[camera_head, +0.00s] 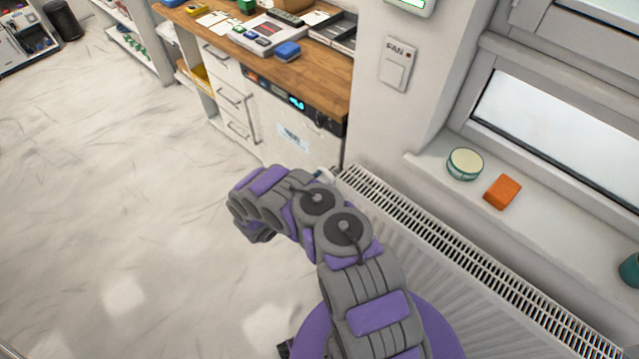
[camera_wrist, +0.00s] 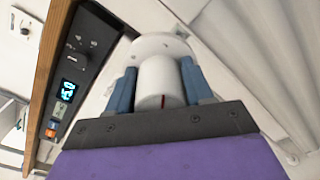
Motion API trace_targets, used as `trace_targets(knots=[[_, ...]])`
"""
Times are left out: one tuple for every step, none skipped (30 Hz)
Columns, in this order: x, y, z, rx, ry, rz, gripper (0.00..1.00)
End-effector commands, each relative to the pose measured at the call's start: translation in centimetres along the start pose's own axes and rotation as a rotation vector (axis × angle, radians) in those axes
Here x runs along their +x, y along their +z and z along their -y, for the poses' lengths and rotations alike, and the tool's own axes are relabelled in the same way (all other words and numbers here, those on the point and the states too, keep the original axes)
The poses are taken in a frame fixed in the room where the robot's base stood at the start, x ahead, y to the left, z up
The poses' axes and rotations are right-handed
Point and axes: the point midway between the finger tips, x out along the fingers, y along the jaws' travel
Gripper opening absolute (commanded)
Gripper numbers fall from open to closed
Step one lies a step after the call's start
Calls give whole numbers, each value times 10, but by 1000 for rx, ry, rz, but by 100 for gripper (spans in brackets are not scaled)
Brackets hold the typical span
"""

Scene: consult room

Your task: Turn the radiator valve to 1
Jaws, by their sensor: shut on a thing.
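The radiator valve (camera_wrist: 158,80) is a white cylinder with a red mark on its near face, seen in the wrist view. A round white collar sits behind it. My gripper (camera_wrist: 160,84) has its two blue-grey fingers on either side of the valve and is shut on it. No valve numbers are legible. In the head view the radiator (camera_head: 450,260) is white with a slotted top grille, under the window sill. My arm hides most of the valve there; only a small white part shows by the radiator's left end.
A wooden counter (camera_head: 325,75) with drawers and a dark panel with a blue display (camera_head: 297,103) stands left of the radiator. The sill holds a round tin (camera_head: 465,163) and an orange block (camera_head: 502,191). The floor (camera_head: 110,220) at left is clear.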

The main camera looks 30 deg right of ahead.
Motion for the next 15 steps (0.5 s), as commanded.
trace_targets(knots=[[0, -1, -2, 30, 5, -1, 20], [0, -1, -2, 45, 4, -1, 20], [0, 0, -2, 64, 4, -2, 20], [0, 0, -2, 76, 4, -2, 20], [0, 0, -2, 88, 4, -2, 20], [0, 0, -2, 102, 4, -3, 20], [0, 0, -2, 110, 5, -3, 20], [0, 0, -2, 118, 5, -3, 20], [0, 0, -2, 128, 5, -4, 20], [0, 0, -3, 134, 5, -4, 20], [0, 0, -3, 138, 5, -4, 20], [0, 0, -3, 144, 5, -4, 20], [0, 0, -3, 147, 4, -4, 20], [0, 0, -3, 149, 4, -5, 20], [0, 0, -3, 152, 4, -5, 20]])
